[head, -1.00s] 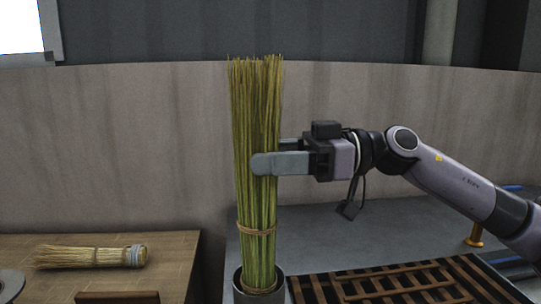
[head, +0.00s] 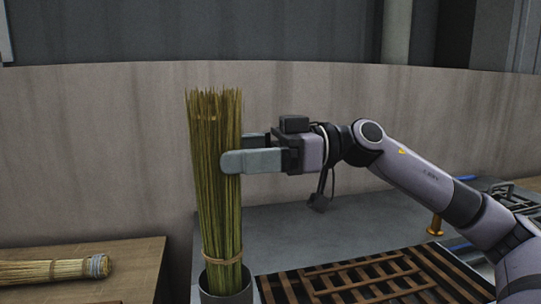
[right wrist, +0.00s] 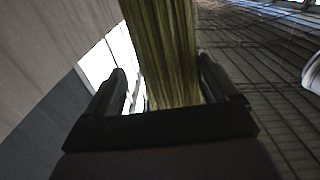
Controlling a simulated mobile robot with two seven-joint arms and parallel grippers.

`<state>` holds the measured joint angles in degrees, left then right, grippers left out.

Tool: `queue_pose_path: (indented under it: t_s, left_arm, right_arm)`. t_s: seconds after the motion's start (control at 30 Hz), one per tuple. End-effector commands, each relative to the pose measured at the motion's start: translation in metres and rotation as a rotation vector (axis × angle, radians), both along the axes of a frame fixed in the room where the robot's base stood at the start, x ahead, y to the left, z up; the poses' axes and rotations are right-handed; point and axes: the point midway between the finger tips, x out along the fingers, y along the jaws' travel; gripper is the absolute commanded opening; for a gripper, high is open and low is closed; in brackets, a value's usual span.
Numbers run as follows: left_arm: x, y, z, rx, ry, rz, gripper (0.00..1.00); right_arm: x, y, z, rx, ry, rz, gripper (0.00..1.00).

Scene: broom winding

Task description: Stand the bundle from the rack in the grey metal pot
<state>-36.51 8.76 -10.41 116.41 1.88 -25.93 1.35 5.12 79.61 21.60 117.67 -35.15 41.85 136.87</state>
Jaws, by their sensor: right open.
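The bundle of yellow-green stalks (head: 216,220) stands nearly upright in the head view, tied with a band low down. Its foot is inside the grey metal pot (head: 226,288), at the bottom of the view. My right gripper (head: 238,152) is open at the upper half of the bundle, with one finger in front of the stalks and the other behind. In the right wrist view the bundle (right wrist: 165,50) passes between the two open fingers (right wrist: 160,88), with gaps at the sides. The pot's base is out of view. My left gripper is not in view.
A slatted wooden rack (head: 370,280) lies right of the pot on a grey worktop (head: 320,235). A wooden table (head: 130,265) at the left holds a bound broom head (head: 50,270). A curved wall (head: 100,150) stands behind.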

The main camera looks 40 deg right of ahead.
Motion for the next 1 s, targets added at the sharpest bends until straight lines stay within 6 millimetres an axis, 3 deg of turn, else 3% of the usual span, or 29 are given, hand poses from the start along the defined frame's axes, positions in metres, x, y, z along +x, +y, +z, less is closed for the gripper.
queue_pose_path:
  t_s: [0.13,0.5,1.0]
  left_arm:
    - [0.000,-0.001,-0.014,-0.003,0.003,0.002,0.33]
    - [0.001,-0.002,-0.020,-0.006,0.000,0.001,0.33]
    - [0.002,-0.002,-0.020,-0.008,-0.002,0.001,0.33]
  right_arm:
    - [-0.006,-0.011,-0.005,0.001,0.002,-0.005,0.87]
    - [-0.027,-0.045,0.000,0.002,-0.001,-0.003,0.87]
    - [-0.031,-0.050,0.000,-0.001,0.001,-0.002,0.87]
